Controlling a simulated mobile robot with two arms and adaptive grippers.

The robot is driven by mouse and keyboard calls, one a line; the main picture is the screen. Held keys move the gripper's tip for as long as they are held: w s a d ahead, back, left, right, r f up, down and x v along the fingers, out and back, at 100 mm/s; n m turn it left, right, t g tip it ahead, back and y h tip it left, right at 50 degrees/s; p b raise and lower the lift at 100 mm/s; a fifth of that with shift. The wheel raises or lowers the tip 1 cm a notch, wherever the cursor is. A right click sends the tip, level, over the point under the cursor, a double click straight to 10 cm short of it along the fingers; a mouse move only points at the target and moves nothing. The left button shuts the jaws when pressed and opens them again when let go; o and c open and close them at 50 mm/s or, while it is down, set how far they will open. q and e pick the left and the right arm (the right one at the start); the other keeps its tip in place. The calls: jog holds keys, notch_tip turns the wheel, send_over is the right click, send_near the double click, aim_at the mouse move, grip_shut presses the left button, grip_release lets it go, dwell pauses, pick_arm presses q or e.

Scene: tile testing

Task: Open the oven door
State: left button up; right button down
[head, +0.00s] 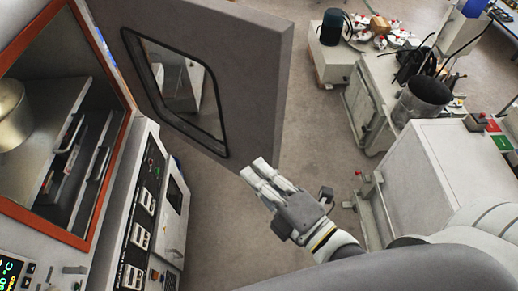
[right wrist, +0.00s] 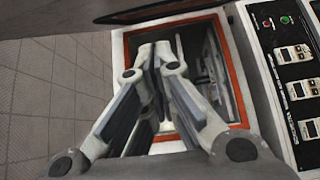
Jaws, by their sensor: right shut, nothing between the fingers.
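The oven door (head: 255,55) is a thick grey panel with a dark-framed window. In the head view it stands swung wide open to the right of the oven. The oven (head: 123,120) has an orange-red rim around its open chamber, which also shows in the right wrist view (right wrist: 126,42). My right gripper (head: 254,172) is shut and empty, just below the door's lower edge. I cannot tell whether it touches the door. In the right wrist view its fingers (right wrist: 155,52) meet in front of the oven opening. My left gripper is out of view.
A metal pot (head: 12,115) sits inside the chamber on the left. A control panel (head: 142,220) with several displays is beside the opening. A white cabinet (head: 425,170) and a cluttered bench (head: 375,90) stand on the right. The floor between oven and cabinet is clear.

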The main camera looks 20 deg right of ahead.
aim_at(260, 149)
jog(key=w, duration=0.1)
jog(key=w+d+p, duration=0.1)
jog(key=w, duration=0.1)
jog(key=w+d+p, duration=0.1)
jog(key=w, duration=0.1)
jog(key=shift+w, duration=0.25)
jog(key=shift+a, duration=0.1)
dwell(0.3)
